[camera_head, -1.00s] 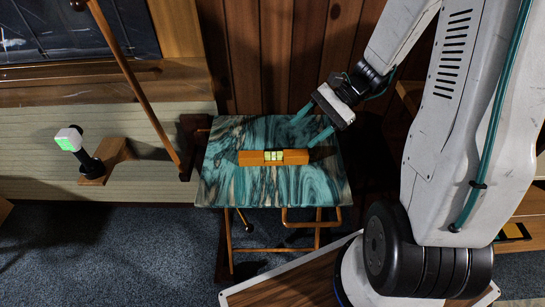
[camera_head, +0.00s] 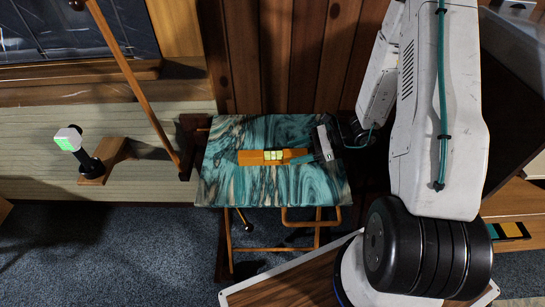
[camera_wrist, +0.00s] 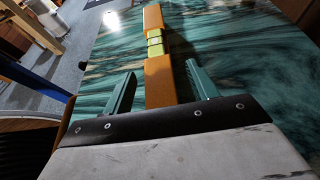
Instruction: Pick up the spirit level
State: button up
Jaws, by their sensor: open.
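The spirit level (camera_head: 255,158) is an orange bar with yellow-green vials in its middle. It lies flat on the teal marbled table top (camera_head: 225,185), running left to right in the head view. My gripper (camera_head: 300,157) is low over the level's right end, reaching in from the right. In the wrist view the level (camera_wrist: 159,80) runs away from me between the two teal fingers of my gripper (camera_wrist: 161,90). The fingers are open, one on each side of the bar, with a gap visible on both sides. The level's near end is hidden behind the gripper body.
The table stands against a wood-paneled wall (camera_head: 290,60). A slanted wooden pole (camera_head: 135,85) rises left of the table. A small wooden wall shelf (camera_head: 108,160) holds a black and white device with a green face (camera_head: 68,139). Blue carpet (camera_head: 120,250) lies clear at the left.

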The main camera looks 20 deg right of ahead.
jog(key=shift+x, duration=1)
jog(key=shift+c, duration=0.4)
jog(key=c, duration=1.1)
jog(key=shift+o, duration=0.2)
jog(key=shift+r, duration=0.1)
jog(key=shift+r, duration=0.8)
notch_tip(320, 180, up, 2)
jog(key=shift+r, duration=0.1)
jog(key=s+d, duration=0.2)
jog(key=s, duration=0.2)
jog(key=s+d, duration=0.3)
jog(key=s, duration=0.2)
jog(key=s+d+r, duration=0.1)
jog(key=s+d, duration=0.2)
jog(key=s, duration=0.2)
